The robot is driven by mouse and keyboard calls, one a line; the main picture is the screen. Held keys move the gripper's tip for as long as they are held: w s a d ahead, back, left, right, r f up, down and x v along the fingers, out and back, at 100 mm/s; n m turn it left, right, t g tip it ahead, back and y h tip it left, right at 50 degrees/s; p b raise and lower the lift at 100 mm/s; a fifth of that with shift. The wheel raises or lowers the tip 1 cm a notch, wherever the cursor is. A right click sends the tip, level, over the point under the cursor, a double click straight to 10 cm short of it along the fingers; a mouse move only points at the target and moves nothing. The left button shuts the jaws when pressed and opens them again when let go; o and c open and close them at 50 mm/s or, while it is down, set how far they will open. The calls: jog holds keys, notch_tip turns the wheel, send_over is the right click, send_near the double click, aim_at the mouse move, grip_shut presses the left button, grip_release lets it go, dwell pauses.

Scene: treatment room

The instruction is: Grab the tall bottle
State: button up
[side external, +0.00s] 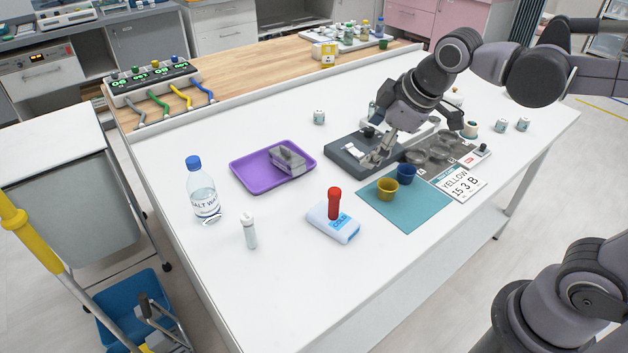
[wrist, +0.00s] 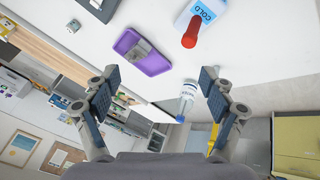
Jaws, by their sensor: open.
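The tall bottle (side external: 204,193) is clear with a blue cap and a "SALT WATER" label. It stands upright near the left edge of the white table (side external: 285,270). In the wrist view the bottle (wrist: 188,97) appears beyond my fingers, nearer the right one. My gripper (side external: 423,142) is over the right part of the table, above the grey devices and far from the bottle. In the wrist view my gripper (wrist: 160,88) is open, with nothing between its fingers.
A purple tray (side external: 245,182) holding a grey box lies right of the bottle. A small white bottle (side external: 249,232) stands in front.

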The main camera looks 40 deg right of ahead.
jog(key=w+a+r+n, duration=0.2)
jog(key=w+a+n, duration=0.4)
jog(key=w+n, duration=0.1)
jog(key=n+g+h, duration=0.1)
jog(key=n+g, duration=0.1)
jog(key=n, duration=1.6)
send_near(201, 180)
notch_tip(201, 180, down, 3)
jog(key=x, duration=0.3)
jog(key=w+x, duration=0.1)
jog(key=x, duration=0.1)
jog(key=shift+w+d+f, duration=0.1)
jog(key=shift+w+f, duration=0.05)
jog(key=shift+w+x, duration=0.1)
jog(key=shift+x, duration=1.2)
jog(key=shift+w+x, duration=0.15)
jog(key=shift+x, duration=1.2)
jog(key=c, duration=1.4)
